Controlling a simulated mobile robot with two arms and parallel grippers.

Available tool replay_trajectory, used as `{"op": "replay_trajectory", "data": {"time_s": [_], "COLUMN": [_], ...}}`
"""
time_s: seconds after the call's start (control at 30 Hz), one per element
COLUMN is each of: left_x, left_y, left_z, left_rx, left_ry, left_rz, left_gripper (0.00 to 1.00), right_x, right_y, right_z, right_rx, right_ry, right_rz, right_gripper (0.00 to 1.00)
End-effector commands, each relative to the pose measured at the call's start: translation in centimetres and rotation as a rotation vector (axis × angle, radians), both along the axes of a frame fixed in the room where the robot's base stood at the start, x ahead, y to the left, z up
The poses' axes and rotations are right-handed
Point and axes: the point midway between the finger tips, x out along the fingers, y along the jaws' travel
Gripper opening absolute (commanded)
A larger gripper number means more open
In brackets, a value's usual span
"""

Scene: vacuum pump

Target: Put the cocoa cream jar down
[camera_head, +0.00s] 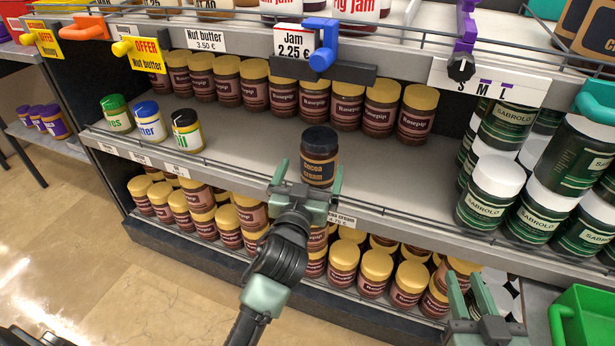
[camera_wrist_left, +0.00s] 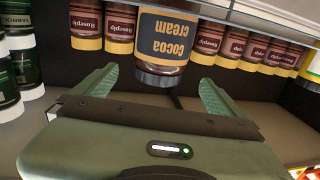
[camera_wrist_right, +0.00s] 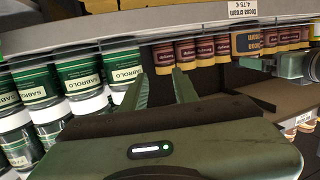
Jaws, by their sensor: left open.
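The cocoa cream jar (camera_head: 319,158), with a dark lid and navy label, stands upright on the middle shelf (camera_head: 400,185) near its front edge. My left gripper (camera_head: 308,178) is open in front of it. In the left wrist view the jar (camera_wrist_left: 166,45) appears upside down beyond the gap between the spread fingers (camera_wrist_left: 158,88), with no clear contact. My right gripper (camera_head: 471,292) is low at the right, open and empty. In the right wrist view its fingers (camera_wrist_right: 160,80) stand apart, away from the jar (camera_wrist_right: 247,43).
A row of Rosepip jars (camera_head: 348,103) stands behind the cocoa cream jar. Three small jars (camera_head: 150,118) are to its left, and green Sabrolo jars (camera_head: 490,190) to its right. More jars (camera_head: 375,270) fill the lower shelf. A green crate (camera_head: 590,318) is at the bottom right.

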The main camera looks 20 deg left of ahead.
Motion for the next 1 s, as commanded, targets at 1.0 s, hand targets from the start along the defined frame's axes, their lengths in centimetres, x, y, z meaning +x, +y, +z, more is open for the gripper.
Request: {"op": "replay_trajectory", "data": {"time_s": [1.0], "left_x": [-16.6], "left_y": [-4.2], "left_z": [-4.8], "left_rx": [0.023], "left_ry": [0.281], "left_rz": [-0.338], "left_gripper": [1.00], "right_x": [-0.7], "right_y": [-0.5], "right_z": [-2.0], "right_rx": [-0.027], "right_ry": [0.107], "right_rz": [-0.007], "right_gripper": [0.29]}}
